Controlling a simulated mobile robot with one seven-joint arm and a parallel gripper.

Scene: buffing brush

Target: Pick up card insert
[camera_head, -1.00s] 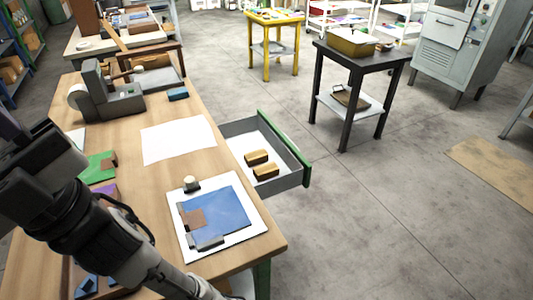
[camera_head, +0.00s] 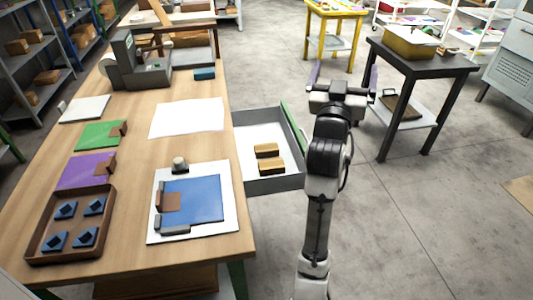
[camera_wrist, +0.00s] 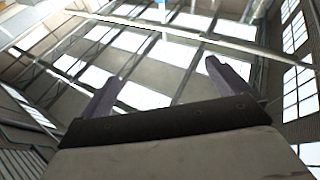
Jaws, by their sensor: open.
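I cannot tell for certain which piece is the card insert. A blue card (camera_head: 200,197) with a brown piece (camera_head: 171,201) at its left side lies on a white board (camera_head: 231,232) on the wooden table. A brown tray (camera_head: 67,257) at the table's near left holds several small dark-blue pieces (camera_head: 84,237). A purple card (camera_head: 82,172) and a green card (camera_head: 96,136) lie behind the tray. My gripper (camera_head: 344,77) is open and empty, raised to the right of the table. Its two spread fingers also show in the wrist view (camera_wrist: 165,85), which faces the ceiling.
An open drawer (camera_head: 250,186) with two brown blocks (camera_head: 267,151) juts from the table's right side, close left of my arm. A dark side table (camera_head: 455,66) with a yellow bin (camera_head: 411,42) stands at the right. Floor (camera_head: 430,220) at the near right is clear.

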